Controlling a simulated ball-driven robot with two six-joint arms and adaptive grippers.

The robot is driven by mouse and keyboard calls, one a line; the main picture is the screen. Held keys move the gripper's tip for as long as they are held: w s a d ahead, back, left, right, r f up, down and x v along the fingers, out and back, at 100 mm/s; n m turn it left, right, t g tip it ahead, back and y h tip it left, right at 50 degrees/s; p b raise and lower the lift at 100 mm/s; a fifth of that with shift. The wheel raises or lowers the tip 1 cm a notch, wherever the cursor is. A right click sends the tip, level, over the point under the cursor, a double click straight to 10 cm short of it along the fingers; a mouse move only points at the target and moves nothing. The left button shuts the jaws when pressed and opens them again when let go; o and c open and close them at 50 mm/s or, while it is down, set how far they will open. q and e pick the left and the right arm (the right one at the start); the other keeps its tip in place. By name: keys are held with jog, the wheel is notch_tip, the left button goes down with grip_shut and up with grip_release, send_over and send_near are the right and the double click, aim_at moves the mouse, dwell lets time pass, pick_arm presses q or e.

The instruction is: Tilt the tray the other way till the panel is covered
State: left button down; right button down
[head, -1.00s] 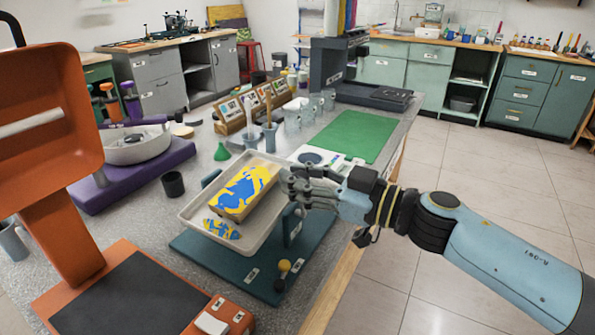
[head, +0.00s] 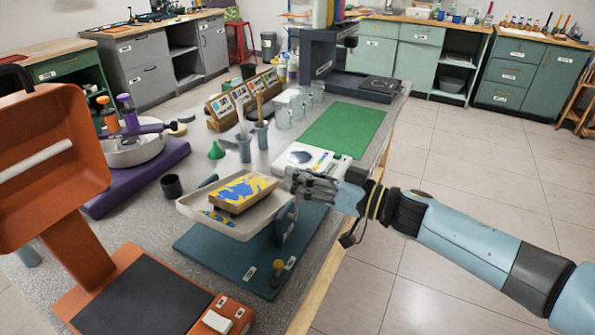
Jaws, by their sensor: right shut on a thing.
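The white tray (head: 262,221) sits on a teal tilting stand (head: 222,257) on the grey bench. In it a panel (head: 243,189) with thick wooden sides is raised above the tray floor. Its top shows patches of yellow and blue paint. A small pool of blue and yellow paint (head: 218,217) lies on the tray floor near the left front. My right gripper (head: 303,183) is shut at the tray's right side; its fingers hide exactly what part they hold. My left gripper is not in view.
An orange device (head: 68,225) stands at the left front, close to the tray stand. A dark cup (head: 172,186), a green funnel (head: 216,151) and grey cups (head: 244,150) stand behind the tray. A green mat (head: 343,133) lies farther back.

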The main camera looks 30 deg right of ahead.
jog(key=shift+w+d+f+m+p, duration=0.1)
jog(key=shift+w+d+m+p, duration=0.05)
jog(key=shift+d+m+p, duration=0.2)
jog(key=shift+a, duration=0.1)
jog(key=c, duration=1)
grip_release()
jog(key=shift+c, duration=0.2)
jog(key=v, duration=1.2)
